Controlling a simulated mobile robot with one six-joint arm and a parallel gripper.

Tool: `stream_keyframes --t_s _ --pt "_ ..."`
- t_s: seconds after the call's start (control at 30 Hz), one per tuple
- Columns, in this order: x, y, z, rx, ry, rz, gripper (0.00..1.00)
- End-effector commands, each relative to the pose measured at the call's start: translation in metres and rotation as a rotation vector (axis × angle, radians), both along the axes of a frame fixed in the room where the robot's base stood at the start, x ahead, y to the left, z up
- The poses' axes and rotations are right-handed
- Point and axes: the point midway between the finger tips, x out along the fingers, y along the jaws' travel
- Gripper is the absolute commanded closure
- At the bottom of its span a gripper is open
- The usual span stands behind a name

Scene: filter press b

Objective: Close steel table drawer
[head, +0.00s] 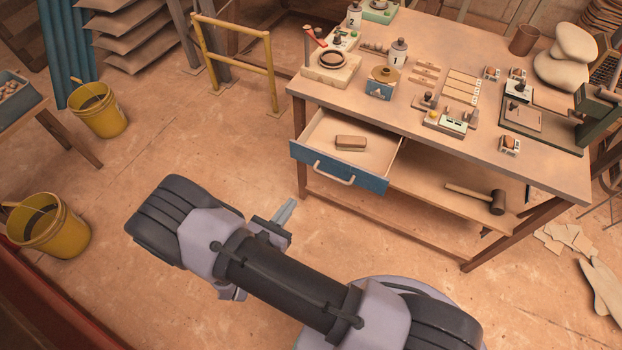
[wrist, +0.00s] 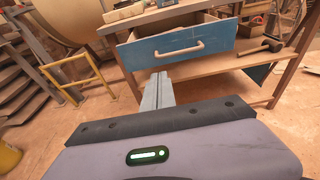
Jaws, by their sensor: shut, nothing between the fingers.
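The steel table (head: 450,40) stands at the upper right in the head view. Its drawer, with a blue front (head: 338,172) and a pale bar handle (head: 333,177), is pulled out toward me. A brown-topped brush or block (head: 351,143) lies inside. In the wrist view the blue drawer front (wrist: 180,45) and handle (wrist: 180,49) are ahead. My gripper (head: 287,207) is in front of and below the drawer, apart from it. Its fingers (wrist: 158,82) are shut with nothing between them, pointing toward the drawer's lower left.
A mallet (head: 487,199) lies on the lower shelf right of the drawer. Jars, small devices and trays cover the tabletop. A yellow rail (head: 238,58) stands behind left, and yellow buckets (head: 98,110) stand at left. The floor before the drawer is clear.

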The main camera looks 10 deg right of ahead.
Motion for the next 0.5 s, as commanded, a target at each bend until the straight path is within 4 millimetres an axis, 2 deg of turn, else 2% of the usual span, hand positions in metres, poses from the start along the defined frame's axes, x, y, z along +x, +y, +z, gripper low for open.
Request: stream_keyframes --t_s 0.5 --pt "0.083 -0.064 -0.025 0.003 -0.001 -0.008 1.0"
